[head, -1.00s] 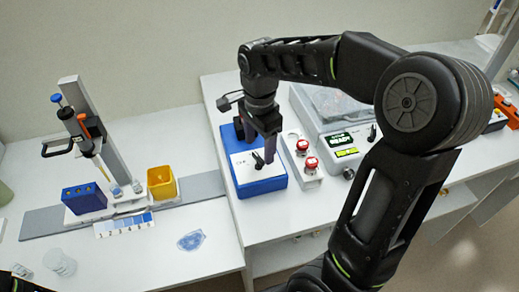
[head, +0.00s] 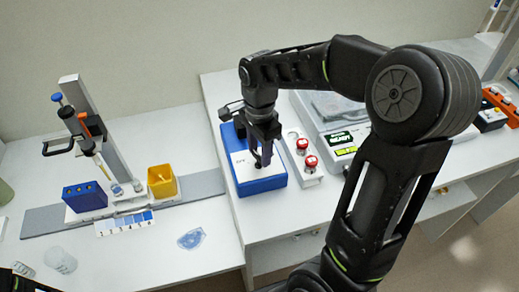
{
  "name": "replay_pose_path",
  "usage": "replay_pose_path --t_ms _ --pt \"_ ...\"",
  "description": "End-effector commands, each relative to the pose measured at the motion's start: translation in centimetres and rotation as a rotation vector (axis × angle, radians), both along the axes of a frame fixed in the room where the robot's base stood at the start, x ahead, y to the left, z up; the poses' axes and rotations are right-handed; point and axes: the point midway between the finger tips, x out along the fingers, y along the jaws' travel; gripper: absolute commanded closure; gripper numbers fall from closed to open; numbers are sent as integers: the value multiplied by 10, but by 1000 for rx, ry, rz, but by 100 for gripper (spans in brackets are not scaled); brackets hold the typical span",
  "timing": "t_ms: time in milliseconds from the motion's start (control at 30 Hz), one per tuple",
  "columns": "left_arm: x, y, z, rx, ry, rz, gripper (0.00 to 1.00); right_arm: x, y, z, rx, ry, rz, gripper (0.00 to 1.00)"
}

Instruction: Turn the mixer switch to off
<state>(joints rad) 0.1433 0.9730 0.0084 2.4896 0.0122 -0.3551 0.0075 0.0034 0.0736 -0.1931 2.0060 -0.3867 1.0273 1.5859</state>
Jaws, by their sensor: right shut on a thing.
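The mixer (head: 263,185) is a blue box with a pale top plate on the right-hand bench. Its switch is a small dark knob on that plate, now hidden by the fingers. My right gripper (head: 262,160) points down over the plate and is shut on the switch. The switch's exact angle cannot be read, and the plate's small dark lettering is too small to read. My left gripper does not show; only a bit of black is at the bottom left corner.
Right of the mixer stands a panel with two red buttons (head: 310,162), close to my fingers. On the left bench are a stand (head: 88,115), a blue block (head: 85,197) and a yellow cup (head: 161,181).

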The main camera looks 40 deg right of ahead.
Motion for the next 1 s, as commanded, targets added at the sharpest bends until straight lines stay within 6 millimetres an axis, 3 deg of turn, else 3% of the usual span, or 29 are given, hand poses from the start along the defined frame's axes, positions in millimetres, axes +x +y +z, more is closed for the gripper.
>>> replay_pose_path --t_ms 300,667,1000 --pt "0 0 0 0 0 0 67 0 0 0 0 0 0 97" --pt "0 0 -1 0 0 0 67 0 0 0 0 0 50 97" --pt "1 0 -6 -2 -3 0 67 1 0 0 -1 0 251 97"
